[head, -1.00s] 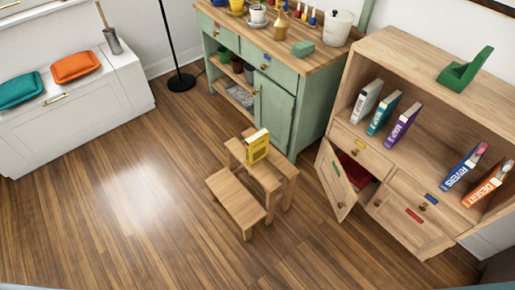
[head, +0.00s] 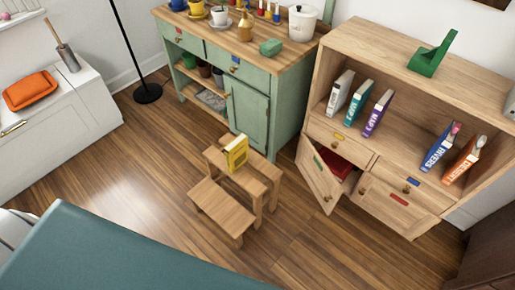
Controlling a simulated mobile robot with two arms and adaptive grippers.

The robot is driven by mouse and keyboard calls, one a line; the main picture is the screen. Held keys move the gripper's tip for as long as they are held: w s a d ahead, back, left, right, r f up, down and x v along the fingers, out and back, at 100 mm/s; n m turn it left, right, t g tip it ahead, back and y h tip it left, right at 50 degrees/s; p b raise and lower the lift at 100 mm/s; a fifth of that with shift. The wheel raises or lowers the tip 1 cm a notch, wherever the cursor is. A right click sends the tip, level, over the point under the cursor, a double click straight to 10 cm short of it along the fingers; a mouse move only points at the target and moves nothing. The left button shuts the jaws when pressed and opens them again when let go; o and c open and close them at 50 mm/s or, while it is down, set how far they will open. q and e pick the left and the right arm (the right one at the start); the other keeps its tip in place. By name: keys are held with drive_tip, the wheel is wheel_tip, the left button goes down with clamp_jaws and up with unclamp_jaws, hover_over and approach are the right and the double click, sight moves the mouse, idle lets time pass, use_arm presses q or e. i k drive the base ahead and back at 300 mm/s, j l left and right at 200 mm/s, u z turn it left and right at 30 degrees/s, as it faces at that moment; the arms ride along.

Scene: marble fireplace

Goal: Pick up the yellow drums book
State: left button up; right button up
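A small yellow book (head: 236,153) stands upright on the top step of a wooden step stool (head: 229,199) in the middle of the head view. Its cover print is too small to read, but it is the only yellow book I see. Neither of my grippers is in view, and nothing touches the book.
A green cabinet (head: 250,110) stands behind the stool. A wooden bookcase (head: 408,85) with several books is at right, its lower-left door (head: 318,182) open toward the stool. A white bench (head: 60,125) is at left. A teal surface (head: 120,255) fills the lower left; the wooden floor between is clear.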

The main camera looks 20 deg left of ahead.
sight(236, 152)
drive_tip(key=j+z, duration=0.4)
drive_tip(key=j, duration=0.7)
drive_tip(key=j+z, duration=0.45)
drive_tip(key=j, duration=0.65)
